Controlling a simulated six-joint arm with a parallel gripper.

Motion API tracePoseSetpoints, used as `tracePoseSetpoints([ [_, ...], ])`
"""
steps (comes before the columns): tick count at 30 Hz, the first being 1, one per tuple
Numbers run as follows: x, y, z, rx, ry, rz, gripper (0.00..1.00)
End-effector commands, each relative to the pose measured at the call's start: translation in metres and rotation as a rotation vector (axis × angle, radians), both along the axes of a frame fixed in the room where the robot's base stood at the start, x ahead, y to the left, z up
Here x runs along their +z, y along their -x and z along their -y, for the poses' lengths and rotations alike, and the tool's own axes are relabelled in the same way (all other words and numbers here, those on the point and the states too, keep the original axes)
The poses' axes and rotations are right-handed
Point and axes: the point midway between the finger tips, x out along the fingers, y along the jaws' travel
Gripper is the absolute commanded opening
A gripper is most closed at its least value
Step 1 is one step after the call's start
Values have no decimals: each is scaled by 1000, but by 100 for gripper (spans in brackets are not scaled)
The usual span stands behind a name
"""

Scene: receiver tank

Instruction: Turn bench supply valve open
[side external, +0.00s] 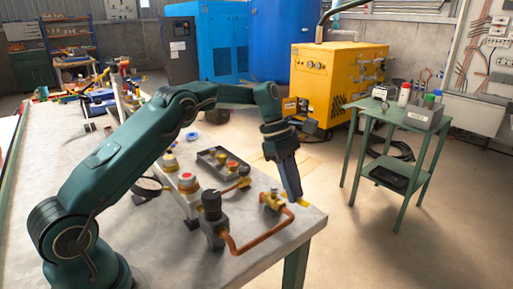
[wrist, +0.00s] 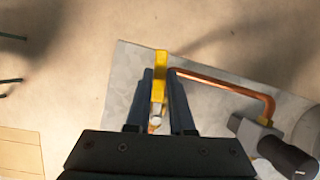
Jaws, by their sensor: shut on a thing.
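The bench supply valve (side external: 272,199) is a brass body on the copper pipe near the table's right corner. Its yellow lever (wrist: 161,60) runs between my two fingers in the wrist view and sticks out past their tips. My gripper (side external: 296,198) points down at the table's right edge and is shut on the lever. In the side view the fingers cover most of the lever; only a bit of yellow shows by their tips. In the wrist view my gripper (wrist: 160,78) hides part of the valve body.
The copper pipe (side external: 262,243) bends from the valve to a grey fitting with a black cap (side external: 211,205). A green side table (side external: 397,118) stands apart on the right, with open floor between.

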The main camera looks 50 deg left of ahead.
Motion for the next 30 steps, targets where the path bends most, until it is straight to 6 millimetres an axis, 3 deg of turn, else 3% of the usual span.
tracePoseSetpoints([
  [12, 0, 10, 0, -183, -2, -1, 0],
  [28, 0, 12, 0, -209, -1, -5, 0],
  [29, 0, 12, 0, -208, -1, -5, 24],
  [30, 0, 12, 0, -208, -1, -5, 40],
])
